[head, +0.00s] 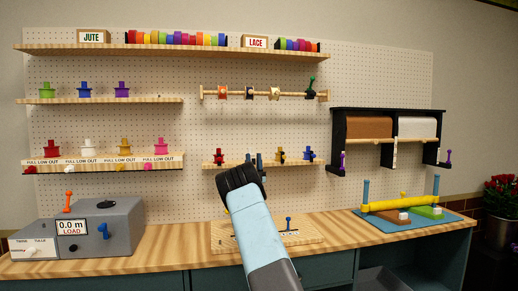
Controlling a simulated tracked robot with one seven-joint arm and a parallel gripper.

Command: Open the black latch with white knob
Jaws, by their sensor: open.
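My gripper (254,160) is raised in front of the small lower shelf (231,165) at mid-picture, with its two thin dark fingers upward and apart. It is open and nothing shows between the fingers. On the wooden rail (290,95) above it, a small dark piece with a pale spot (249,92) may be the black latch with white knob; it is too small to be sure. A black piece with a green knob (311,88) sits at the rail's right end. My gripper is below the rail in the picture. My wrist hides part of the lower shelf.
Red (219,160), yellow (280,155) and blue (309,154) fittings line the lower shelf. A black paper-roll holder (335,140) hangs to the right. A grey box (124,222) stands on the bench at left. A wooden board (305,236) lies below my arm.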

